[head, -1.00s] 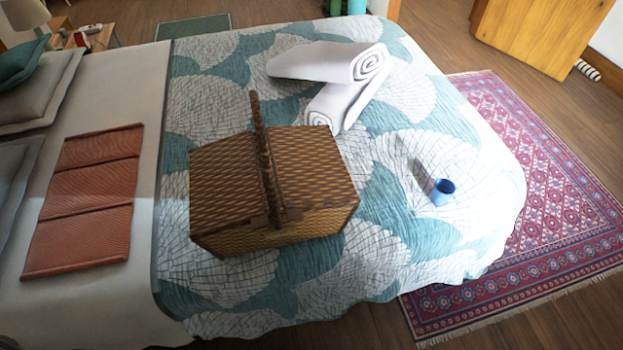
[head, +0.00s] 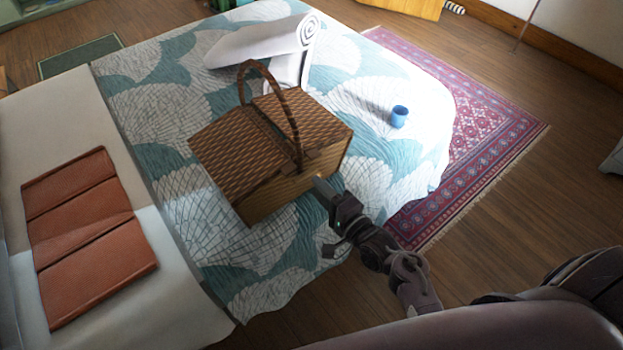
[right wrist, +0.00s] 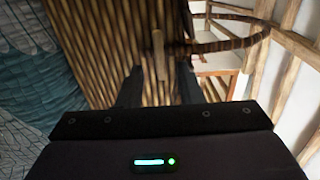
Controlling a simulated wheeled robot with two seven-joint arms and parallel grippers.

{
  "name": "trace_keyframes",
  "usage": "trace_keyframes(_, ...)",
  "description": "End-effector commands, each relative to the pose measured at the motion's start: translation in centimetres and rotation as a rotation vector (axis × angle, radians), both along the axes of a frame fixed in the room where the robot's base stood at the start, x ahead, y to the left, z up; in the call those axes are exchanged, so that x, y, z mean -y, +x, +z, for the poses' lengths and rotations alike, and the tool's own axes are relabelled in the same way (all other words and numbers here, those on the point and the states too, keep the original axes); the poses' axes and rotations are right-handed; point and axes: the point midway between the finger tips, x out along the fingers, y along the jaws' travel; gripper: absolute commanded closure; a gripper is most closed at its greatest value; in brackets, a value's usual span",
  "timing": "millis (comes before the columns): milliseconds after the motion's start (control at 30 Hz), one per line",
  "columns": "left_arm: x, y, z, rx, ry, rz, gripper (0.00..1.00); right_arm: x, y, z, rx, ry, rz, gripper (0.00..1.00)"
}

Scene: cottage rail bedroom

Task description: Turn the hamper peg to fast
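The wicker hamper (head: 225,165) with its raised arched handle (head: 290,118) stands on the bed. My right gripper (head: 321,187) reaches from the lower right to the hamper's front side. In the right wrist view a pale wooden peg (right wrist: 158,58) stands upright against the woven wall (right wrist: 100,40). The right gripper's two dark fingers (right wrist: 160,88) are apart, one on each side of the peg, with gaps visible. I cannot tell whether they touch it. The peg is too small to make out clearly in the head view. My left gripper is not in view.
White rolled towels (head: 262,42) lie behind the hamper, and a blue cup (head: 399,116) stands to its right on the bed (head: 380,165). A folded terracotta throw (head: 90,235) lies at the left. A red patterned rug (head: 490,130) covers the floor beyond the bed.

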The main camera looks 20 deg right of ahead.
Motion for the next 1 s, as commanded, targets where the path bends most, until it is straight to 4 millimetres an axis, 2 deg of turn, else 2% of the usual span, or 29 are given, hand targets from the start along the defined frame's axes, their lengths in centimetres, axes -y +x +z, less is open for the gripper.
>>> trace_keyframes(100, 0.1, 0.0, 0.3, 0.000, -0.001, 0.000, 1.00, -0.6, 1.8, 0.1, 0.000, 0.000, -0.001, 0.67)
trace_keyframes(200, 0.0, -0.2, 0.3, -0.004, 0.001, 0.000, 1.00, -1.0, 2.7, 0.0, -0.001, 0.000, 0.000, 0.67)
trace_keyframes(567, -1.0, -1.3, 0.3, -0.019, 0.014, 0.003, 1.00, -1.2, 3.4, -0.1, -0.002, -0.003, -0.001, 0.67)
trace_keyframes(833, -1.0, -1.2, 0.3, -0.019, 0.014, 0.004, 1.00, -1.2, 3.4, -0.1, -0.002, -0.003, -0.001, 1.00)
trace_keyframes(1000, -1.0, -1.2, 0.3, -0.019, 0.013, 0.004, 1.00, -1.2, 3.4, -0.1, -0.002, -0.004, -0.001, 1.00)
